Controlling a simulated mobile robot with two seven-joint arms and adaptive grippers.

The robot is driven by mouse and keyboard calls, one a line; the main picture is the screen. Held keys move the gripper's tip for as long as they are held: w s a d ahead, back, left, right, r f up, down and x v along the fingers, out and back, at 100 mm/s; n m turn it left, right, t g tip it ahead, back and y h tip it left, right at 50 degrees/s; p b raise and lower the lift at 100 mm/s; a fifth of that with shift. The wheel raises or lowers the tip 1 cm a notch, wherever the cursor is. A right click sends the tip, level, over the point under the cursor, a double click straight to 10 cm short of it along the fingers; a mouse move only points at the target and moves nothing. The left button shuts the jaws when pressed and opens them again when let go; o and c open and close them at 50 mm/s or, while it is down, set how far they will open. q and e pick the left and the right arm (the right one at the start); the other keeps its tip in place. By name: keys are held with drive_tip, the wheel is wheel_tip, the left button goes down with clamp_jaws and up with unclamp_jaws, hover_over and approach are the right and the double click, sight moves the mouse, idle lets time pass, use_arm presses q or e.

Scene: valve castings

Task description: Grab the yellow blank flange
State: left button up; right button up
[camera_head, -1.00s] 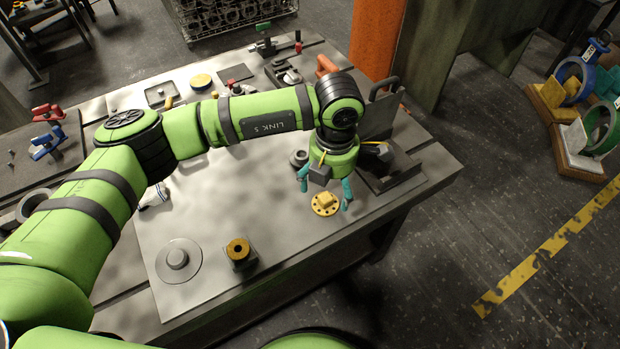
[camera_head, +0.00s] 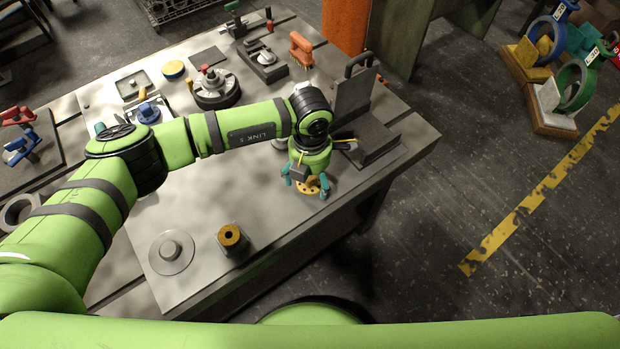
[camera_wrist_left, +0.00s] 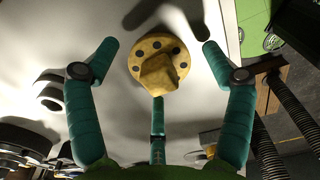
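The yellow blank flange (camera_head: 309,187) lies on the metal table (camera_head: 200,195), a round disc with a ring of dark bolt holes and a raised block in its middle. In the left wrist view the flange (camera_wrist_left: 157,68) sits between the teal fingers, with a gap on both sides. My left gripper (camera_head: 305,188) points down over the flange, fingers spread and open. In the left wrist view the left gripper (camera_wrist_left: 160,50) shows a third teal finger below the flange. My right gripper is not in view.
A dark angle plate (camera_head: 352,97) stands on a block just behind and right of the gripper. A block with a brass bushing (camera_head: 230,238) and a grey disc with a knob (camera_head: 171,251) are at the front left. The table's front edge is close to the flange.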

use_arm(q)
clamp_jaws()
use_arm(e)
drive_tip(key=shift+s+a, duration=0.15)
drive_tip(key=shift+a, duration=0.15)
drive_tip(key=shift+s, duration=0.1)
